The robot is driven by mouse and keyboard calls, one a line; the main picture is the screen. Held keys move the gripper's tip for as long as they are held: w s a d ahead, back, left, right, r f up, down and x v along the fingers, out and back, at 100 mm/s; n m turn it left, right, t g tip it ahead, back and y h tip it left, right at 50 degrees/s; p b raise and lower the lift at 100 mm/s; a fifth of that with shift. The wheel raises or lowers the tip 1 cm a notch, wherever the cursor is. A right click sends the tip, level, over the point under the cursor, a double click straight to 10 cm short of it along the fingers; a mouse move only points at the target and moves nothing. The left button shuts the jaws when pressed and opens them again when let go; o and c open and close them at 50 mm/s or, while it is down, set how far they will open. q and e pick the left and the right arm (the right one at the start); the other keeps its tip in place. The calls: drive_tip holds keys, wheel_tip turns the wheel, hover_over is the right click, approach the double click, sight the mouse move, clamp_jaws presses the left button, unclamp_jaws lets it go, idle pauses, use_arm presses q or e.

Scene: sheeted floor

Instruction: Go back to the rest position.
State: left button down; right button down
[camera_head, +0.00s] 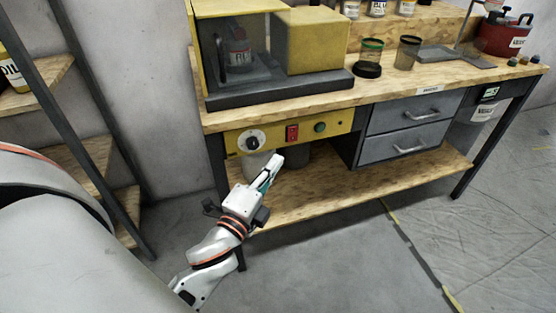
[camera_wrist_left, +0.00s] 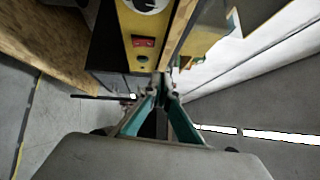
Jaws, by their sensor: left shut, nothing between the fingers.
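My left gripper (camera_head: 271,172) is in front of the workbench, just below the yellow control panel (camera_head: 290,131). Its fingers are together with nothing between them. In the left wrist view its teal fingers (camera_wrist_left: 162,92) meet at the tips, with the panel's red switch (camera_wrist_left: 144,42) beyond them. I cannot tell whether the gripper touches the bench. My right gripper is not in view.
The wooden workbench (camera_head: 425,85) carries a yellow machine with a clear-fronted chamber (camera_head: 238,52), jars and a red pot (camera_head: 503,36). Grey drawers (camera_head: 412,129) and a lower shelf (camera_head: 360,185) are below. A shelving rack (camera_head: 90,150) stands left. Floor (camera_head: 345,265) in front is clear.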

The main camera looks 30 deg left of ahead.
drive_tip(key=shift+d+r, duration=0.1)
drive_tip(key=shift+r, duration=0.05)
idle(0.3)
